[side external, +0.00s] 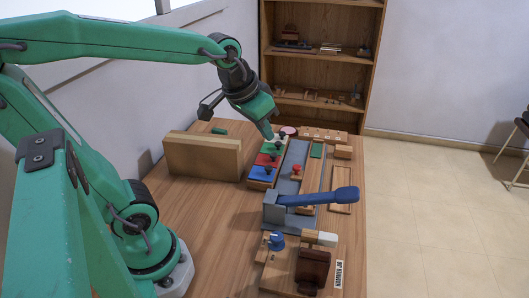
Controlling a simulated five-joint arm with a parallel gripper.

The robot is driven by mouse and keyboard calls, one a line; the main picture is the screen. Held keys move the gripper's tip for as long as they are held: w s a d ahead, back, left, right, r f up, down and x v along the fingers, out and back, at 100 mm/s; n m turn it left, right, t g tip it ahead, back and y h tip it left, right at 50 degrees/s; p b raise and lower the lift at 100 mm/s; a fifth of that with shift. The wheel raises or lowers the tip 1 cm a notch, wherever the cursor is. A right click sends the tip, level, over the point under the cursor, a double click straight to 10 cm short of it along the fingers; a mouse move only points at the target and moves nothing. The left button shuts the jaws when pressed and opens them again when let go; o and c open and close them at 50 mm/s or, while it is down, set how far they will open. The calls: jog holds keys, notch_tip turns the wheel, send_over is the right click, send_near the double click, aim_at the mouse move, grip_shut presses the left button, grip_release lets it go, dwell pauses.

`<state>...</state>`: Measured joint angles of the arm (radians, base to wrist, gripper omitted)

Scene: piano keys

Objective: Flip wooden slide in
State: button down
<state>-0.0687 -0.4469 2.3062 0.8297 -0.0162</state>
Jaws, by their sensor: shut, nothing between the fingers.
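My gripper (269,134) is shut and empty. It points down just above the far end of a row of coloured blocks, close to the green block (275,146). I cannot tell whether it touches anything there. Which part is the wooden slide is not clear. A long wooden strip (313,174) lies right of a grey-blue panel (288,171), and a small wooden block (343,152) sits at the far right of the board.
A large upright wooden board (203,157) stands left of the blocks. A blue lever (318,197) crosses the near middle. A wooden station with a brown part (313,268) lies nearer. The wooden table (205,215) is clear at front left. A bookshelf (320,70) stands behind.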

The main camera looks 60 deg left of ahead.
jog(key=w+a+f+n, duration=0.1)
jog(key=w+a+f, duration=0.2)
jog(key=w, duration=0.3)
jog(key=w+a+f+g, duration=0.1)
jog(key=w+a+f, duration=0.3)
jog(key=w, duration=0.3)
jog(key=w+a+f+n, duration=0.1)
jog(key=w+a+f, duration=0.2)
jog(key=w, duration=0.3)
jog(key=shift+w+a+f+n+y, duration=0.3)
jog(key=shift+w+a+f, duration=0.1)
jog(key=shift+f, duration=0.15)
jog(key=shift+f, duration=0.1)
send_over(306, 166)
jog(key=f, duration=0.9)
jog(key=shift+w+a+f, duration=0.15)
jog(key=shift+w+f, duration=0.1)
jog(key=shift+w, duration=0.05)
jog(key=shift+s+r, duration=0.1)
jog(key=shift+s, duration=0.3)
jog(key=shift+s+d+f, duration=0.15)
jog(key=shift+s+d, duration=0.2)
jog(key=shift+s, duration=0.4)
jog(key=shift+s+d+f, duration=0.15)
jog(key=shift+s+d, duration=0.15)
jog(key=shift+s, duration=0.45)
